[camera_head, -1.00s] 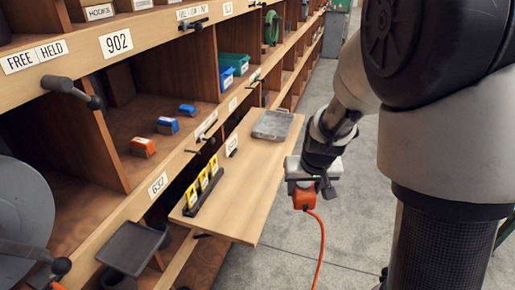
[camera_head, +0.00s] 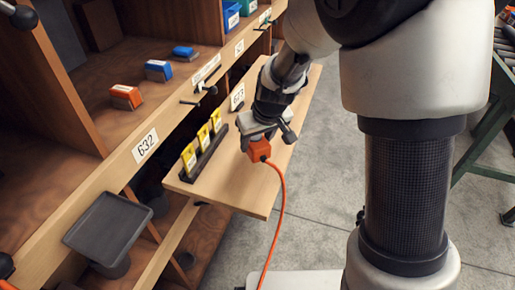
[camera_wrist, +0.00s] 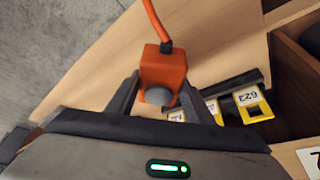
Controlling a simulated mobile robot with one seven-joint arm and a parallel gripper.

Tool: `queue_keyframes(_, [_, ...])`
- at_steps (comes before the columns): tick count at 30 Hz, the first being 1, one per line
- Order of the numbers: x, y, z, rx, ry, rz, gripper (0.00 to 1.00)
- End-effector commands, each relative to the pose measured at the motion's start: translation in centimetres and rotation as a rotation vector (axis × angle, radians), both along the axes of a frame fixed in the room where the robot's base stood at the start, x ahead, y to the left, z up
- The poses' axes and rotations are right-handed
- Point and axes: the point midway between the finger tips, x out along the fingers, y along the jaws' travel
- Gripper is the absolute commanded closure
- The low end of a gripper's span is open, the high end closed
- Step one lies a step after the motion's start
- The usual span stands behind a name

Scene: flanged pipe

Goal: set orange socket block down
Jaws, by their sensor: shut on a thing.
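The orange socket block (camera_head: 259,149) has an orange cable running from it. My gripper (camera_head: 262,128) is shut on the block and holds it over the pull-out wooden board (camera_head: 235,183). In the wrist view the block (camera_wrist: 163,72) sits between the two fingers of my gripper (camera_wrist: 155,97), with a round grey face toward the camera. The cable leaves its far end. I cannot tell whether the block touches the board.
A black rack with yellow tags (camera_head: 203,149) stands on the board, left of the block. A grey tray (camera_head: 108,228) sits low at left. Shelves hold a small orange box (camera_head: 126,97) and blue boxes (camera_head: 158,70). Bare board lies around the block.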

Motion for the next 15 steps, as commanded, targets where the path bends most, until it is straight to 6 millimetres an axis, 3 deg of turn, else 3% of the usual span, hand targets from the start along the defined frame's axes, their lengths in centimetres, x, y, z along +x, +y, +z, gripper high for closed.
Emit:
queue_keyframes(10, [0.0,-0.1,-3.9,0.000,0.000,-0.002,0.84])
queue_keyframes(15, [0.1,0.0,-4.2,0.001,-0.003,-0.001,0.84])
